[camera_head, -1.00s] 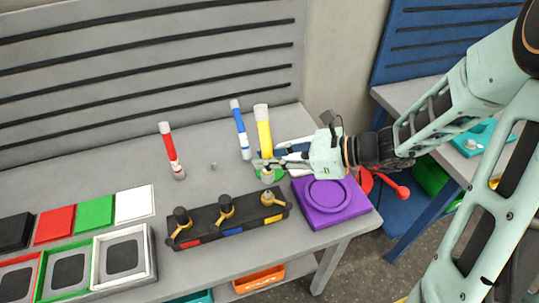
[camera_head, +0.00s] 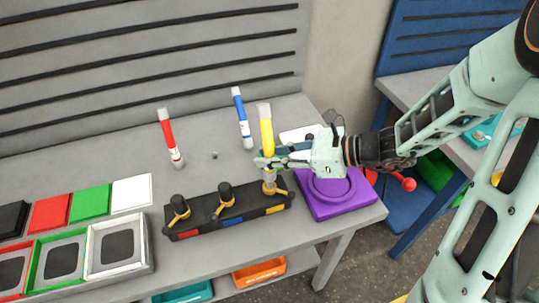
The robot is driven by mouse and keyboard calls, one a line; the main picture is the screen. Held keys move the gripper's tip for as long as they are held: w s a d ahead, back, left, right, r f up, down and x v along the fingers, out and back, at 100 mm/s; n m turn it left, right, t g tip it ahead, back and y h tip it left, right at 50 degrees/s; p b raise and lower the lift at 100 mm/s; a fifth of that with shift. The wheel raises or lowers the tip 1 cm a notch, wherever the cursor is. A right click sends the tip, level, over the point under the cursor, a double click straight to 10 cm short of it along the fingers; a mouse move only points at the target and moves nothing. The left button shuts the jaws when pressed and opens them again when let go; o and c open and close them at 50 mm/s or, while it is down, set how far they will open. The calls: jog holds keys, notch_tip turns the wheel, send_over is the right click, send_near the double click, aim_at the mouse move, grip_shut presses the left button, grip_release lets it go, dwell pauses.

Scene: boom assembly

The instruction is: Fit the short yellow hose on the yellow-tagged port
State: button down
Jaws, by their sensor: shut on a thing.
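The short yellow hose (camera_head: 266,132), with a pale top end, stands upright in my gripper (camera_head: 264,162), which is shut on its lower part. The hose's pale lower end (camera_head: 269,178) is right at the top of the yellow-tagged port (camera_head: 271,189). I cannot tell whether it is seated on the port or just above it. The yellow tag (camera_head: 275,211) is on the front of the black port block (camera_head: 240,208), at its right end. The gripper reaches in from the right and hides part of the hose.
The blue hose (camera_head: 242,120) and red hose (camera_head: 169,140) stand behind the block. Two dark-topped ports (camera_head: 226,192) are left of the yellow-tagged one. A purple fixture (camera_head: 352,203) lies close on the right, under my arm. Colored trays (camera_head: 120,250) are at left.

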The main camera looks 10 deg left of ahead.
jog(key=shift+f+b, duration=1.25)
jog(key=shift+f, duration=0.35)
dwell(0.8)
jog(key=c, duration=1.7)
grip_release()
jog(key=shift+c, duration=0.2)
jog(key=v, duration=1.2)
